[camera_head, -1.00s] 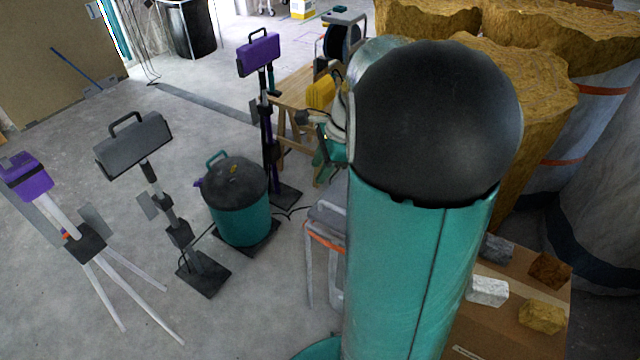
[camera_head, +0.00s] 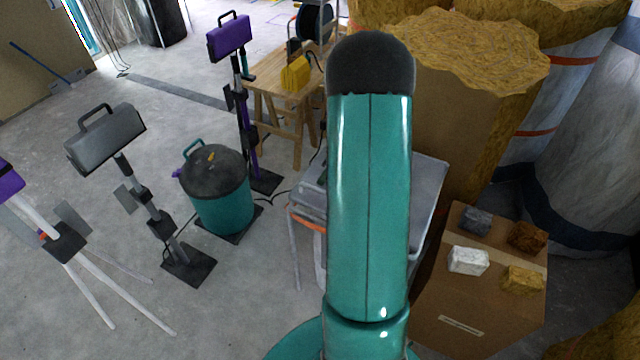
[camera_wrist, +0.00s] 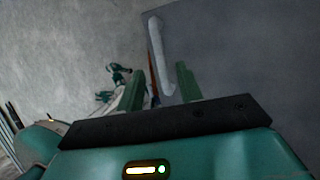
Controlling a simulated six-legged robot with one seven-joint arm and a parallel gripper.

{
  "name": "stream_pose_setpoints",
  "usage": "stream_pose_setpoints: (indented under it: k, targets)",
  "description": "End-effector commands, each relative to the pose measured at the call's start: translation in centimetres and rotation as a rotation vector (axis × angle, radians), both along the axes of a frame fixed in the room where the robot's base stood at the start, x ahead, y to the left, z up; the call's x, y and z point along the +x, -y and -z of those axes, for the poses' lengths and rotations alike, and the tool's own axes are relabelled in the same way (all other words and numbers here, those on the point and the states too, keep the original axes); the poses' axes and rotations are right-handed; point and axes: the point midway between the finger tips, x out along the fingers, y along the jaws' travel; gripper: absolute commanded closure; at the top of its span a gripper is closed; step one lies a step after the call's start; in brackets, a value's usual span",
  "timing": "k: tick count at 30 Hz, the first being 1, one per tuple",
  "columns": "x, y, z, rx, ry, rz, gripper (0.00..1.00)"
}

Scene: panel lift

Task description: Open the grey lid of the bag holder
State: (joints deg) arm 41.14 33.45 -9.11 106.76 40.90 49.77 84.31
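The bag holder stands in the middle of the head view, partly hidden behind my arm. Its grey lid (camera_head: 428,190) is flat and looks shut. Pale legs (camera_head: 296,255) and an orange strip show at its left side. In the wrist view the grey lid (camera_wrist: 235,50) fills the upper right, with a pale bar-shaped handle (camera_wrist: 160,60) along its left edge. My gripper (camera_wrist: 160,82) shows two green fingers apart, with the handle's lower end in line with the gap between them. I cannot tell whether they touch it. In the head view my gripper is hidden.
A cardboard box (camera_head: 470,310) with several small blocks stands right of the bag holder, before big insulation rolls (camera_head: 470,70). A teal vacuum (camera_head: 220,190), tripod lamps (camera_head: 105,140) and a wooden trestle (camera_head: 270,90) stand left and behind.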

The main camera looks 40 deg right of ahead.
Motion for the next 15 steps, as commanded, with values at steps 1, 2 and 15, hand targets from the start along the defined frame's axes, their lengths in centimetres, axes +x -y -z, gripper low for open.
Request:
stream_pose_setpoints:
  k: [1, 2, 15]
  targets:
    - [0.2, -0.4, 1.1, 0.003, -0.003, -0.001, 0.64]
    - [0.4, -0.5, 1.6, 0.002, -0.003, -0.001, 0.64]
    - [1.6, -1.6, 4.8, 0.0, 0.0, -0.001, 0.64]
